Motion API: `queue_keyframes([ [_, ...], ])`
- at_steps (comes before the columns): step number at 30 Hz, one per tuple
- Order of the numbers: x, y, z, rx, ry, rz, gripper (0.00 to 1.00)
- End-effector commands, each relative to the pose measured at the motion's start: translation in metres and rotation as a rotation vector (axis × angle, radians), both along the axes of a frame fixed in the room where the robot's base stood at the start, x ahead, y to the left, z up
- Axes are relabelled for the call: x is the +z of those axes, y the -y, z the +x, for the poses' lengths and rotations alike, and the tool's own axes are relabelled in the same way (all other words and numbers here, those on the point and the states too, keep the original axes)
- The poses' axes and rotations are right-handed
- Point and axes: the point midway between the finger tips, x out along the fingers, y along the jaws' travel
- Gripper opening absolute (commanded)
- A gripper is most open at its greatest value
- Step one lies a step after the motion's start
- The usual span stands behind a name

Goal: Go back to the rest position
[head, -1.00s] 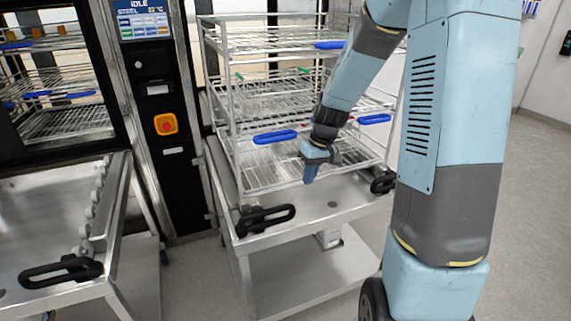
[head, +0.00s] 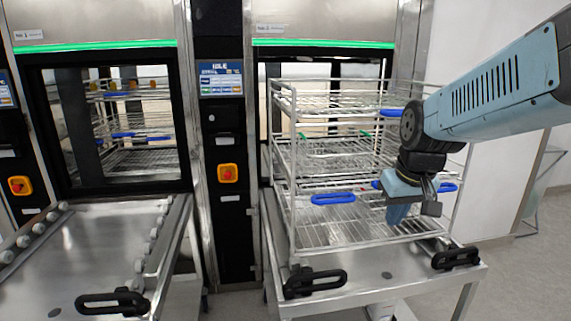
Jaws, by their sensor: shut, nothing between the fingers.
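My gripper (head: 397,214) hangs at the end of my arm, pointing down, on the right half of the head view. The rack stands on a steel cart (head: 350,268) and is partly hidden by my arm. I cannot tell how far the gripper is from the rack.
The cart has black handles (head: 314,282) at its front edge. A second steel cart (head: 80,265) stands at the left, before a washer with a glass door (head: 115,125). A control column (head: 222,120) stands between the washers. Floor shows at the right.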

Motion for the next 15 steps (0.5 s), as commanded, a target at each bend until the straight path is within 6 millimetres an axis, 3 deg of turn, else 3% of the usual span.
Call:
queue_keyframes([
  [9,0.034,0.006,-0.062,-0.077,0.110,0.009,0.00],
  [15,0.042,0.010,-0.087,-0.111,0.151,0.023,0.00],
])
